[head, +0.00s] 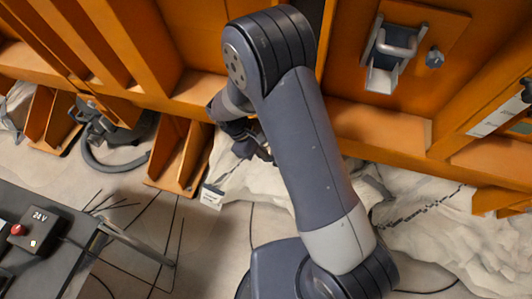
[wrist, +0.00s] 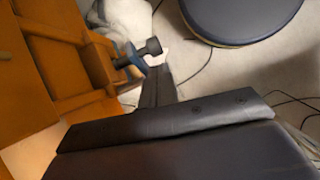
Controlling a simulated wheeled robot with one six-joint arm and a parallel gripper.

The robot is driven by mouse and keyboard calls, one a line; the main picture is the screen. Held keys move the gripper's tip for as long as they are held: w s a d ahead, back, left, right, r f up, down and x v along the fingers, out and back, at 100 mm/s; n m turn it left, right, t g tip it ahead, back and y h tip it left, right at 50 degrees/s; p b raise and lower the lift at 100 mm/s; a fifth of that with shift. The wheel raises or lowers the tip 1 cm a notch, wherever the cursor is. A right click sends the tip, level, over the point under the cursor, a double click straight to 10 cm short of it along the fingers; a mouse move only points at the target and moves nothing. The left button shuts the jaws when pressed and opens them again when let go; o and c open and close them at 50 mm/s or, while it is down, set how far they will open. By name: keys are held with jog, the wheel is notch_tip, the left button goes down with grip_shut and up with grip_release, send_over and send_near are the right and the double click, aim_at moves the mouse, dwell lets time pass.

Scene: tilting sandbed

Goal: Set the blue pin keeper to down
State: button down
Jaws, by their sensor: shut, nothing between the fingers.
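In the wrist view a small blue part with a dark round knob (wrist: 136,55), which looks like the blue pin keeper, sticks out from an orange frame at the upper left. I cannot tell its setting. My gripper (wrist: 160,82) is shut and empty; its dark fingers show just below and right of the knob, and whether they touch it is unclear. In the head view my gripper (head: 260,150) is partly hidden behind my arm, low by the orange frame and above pale sand. The blue part cannot be made out there.
An orange frame (head: 380,130) with ribs spans the back. It carries a metal bracket (head: 398,42) and a small blue-grey knob (head: 435,58). A dark bench with a 24 V box (head: 38,228) stands at the lower left. Cables lie on the floor.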

jog(key=shift+s+d+f, duration=0.15)
jog(key=shift+s+d, duration=0.05)
jog(key=shift+d, duration=0.2)
jog(key=d+y, duration=0.1)
jog(key=d+y+b, duration=0.1)
jog(key=s+d+t+b, duration=0.1)
jog(key=shift+f+y, duration=0.35)
jog(key=shift+y, duration=0.05)
jog(key=shift+r, duration=0.1)
dwell(0.3)
